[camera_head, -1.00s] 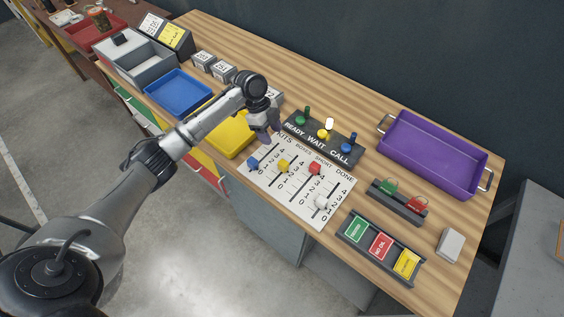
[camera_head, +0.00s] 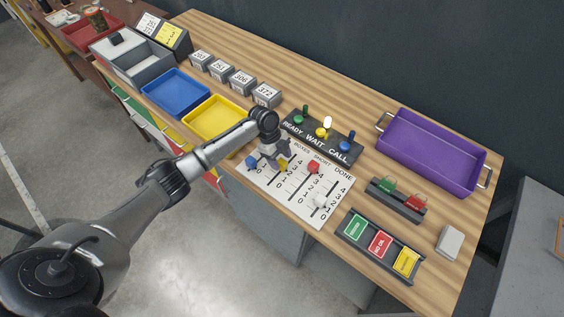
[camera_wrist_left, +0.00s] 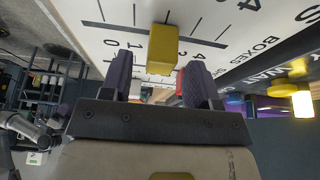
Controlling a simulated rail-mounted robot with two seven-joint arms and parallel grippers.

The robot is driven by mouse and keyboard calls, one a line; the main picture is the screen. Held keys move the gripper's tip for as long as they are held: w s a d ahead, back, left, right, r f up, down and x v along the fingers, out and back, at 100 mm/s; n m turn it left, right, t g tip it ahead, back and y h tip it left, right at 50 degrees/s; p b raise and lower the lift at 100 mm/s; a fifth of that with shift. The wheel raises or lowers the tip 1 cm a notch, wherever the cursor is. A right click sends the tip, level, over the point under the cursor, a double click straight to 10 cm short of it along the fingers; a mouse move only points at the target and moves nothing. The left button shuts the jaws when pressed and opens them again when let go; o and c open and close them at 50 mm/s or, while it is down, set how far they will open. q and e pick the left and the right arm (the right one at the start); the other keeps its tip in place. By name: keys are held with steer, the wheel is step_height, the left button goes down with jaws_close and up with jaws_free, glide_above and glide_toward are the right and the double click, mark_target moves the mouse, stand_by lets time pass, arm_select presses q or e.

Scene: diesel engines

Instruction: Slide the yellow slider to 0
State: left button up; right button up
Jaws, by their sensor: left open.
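The yellow slider (camera_head: 284,164) sits on the BOXES track of the white board (camera_head: 262,178), partly behind my left gripper (camera_head: 275,158) in the head view. In the left wrist view the yellow slider (camera_wrist_left: 162,50) is a block above the 1 mark; its exact number is hidden. My left gripper (camera_wrist_left: 160,78) is open, with its two dark fingers apart on either side of the slider's line. The slider shows in the gap, around the fingertips; I cannot tell whether they touch it. My right gripper is not in view.
A blue slider (camera_head: 251,161), a red slider (camera_head: 314,167) and a white slider (camera_head: 320,201) share the board. The READY WAIT CALL switch panel (camera_head: 318,139) is just behind. A yellow tray (camera_head: 196,137) lies to the left and a purple bin (camera_head: 440,160) to the right.

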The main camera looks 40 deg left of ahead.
arm_select(q)
steer(key=shift+x, duration=1.05)
steer(key=shift+c, duration=0.4)
jaws_close()
